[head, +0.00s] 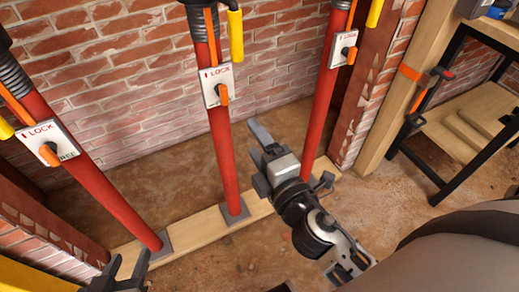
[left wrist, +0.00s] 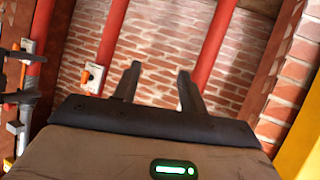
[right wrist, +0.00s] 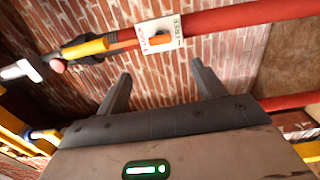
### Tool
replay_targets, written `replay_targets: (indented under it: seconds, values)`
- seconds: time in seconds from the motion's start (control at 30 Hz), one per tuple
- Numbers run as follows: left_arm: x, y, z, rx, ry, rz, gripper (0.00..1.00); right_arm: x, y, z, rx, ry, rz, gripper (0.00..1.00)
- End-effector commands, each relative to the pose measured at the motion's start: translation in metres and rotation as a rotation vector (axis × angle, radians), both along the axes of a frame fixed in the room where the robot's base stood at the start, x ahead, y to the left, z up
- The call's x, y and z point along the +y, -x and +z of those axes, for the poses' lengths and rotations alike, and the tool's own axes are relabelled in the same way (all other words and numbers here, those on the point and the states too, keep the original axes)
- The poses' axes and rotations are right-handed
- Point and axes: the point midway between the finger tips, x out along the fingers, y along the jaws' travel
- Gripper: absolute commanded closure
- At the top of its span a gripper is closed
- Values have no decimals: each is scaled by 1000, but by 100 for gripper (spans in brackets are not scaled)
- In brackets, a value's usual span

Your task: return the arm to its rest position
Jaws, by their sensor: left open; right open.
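My right gripper (head: 291,156) is open and empty, in the middle of the head view, over the floor between the middle and right red props. My left gripper (head: 122,270) is open at the bottom left edge, near the foot of the left prop; most of that arm is out of view. In the left wrist view, its jaws (left wrist: 158,80) are apart with nothing between them, facing the brick wall. In the right wrist view, the jaws (right wrist: 161,78) are also apart and empty, with a red prop and its lock plate (right wrist: 160,35) beyond them.
Red props stand at left (head: 103,190), middle (head: 224,150) and right (head: 321,108), with lock plates and orange levers. A wooden plank (head: 192,236) lies under them. A brick wall (head: 130,85) is behind. A black-framed bench (head: 463,115) stands at right. Bare floor is in front.

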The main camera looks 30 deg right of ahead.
Motion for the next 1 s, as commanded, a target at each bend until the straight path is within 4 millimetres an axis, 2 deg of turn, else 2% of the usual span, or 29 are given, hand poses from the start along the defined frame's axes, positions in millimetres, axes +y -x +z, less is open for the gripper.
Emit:
replay_targets:
  seconds: [0.13, 0.67, 0.77, 0.87, 1.0]
  values:
    - [0, 2, 0, -2, -1, -4, 58, 0, 6, 0, 0, -1, 0, 31]
    - [-1, 4, 0, 7, -3, -6, 58, -1, 6, 1, 9, -21, -1, 31]
    - [0, 5, 8, 13, -5, -6, 58, -3, 9, -2, 61, -142, -9, 31]
    - [0, 5, 17, 24, -12, -6, 58, -5, 17, -11, 167, -388, -35, 31]
    - [2, 3, 30, 38, -24, -5, 58, -2, 37, -31, 365, -824, -108, 31]
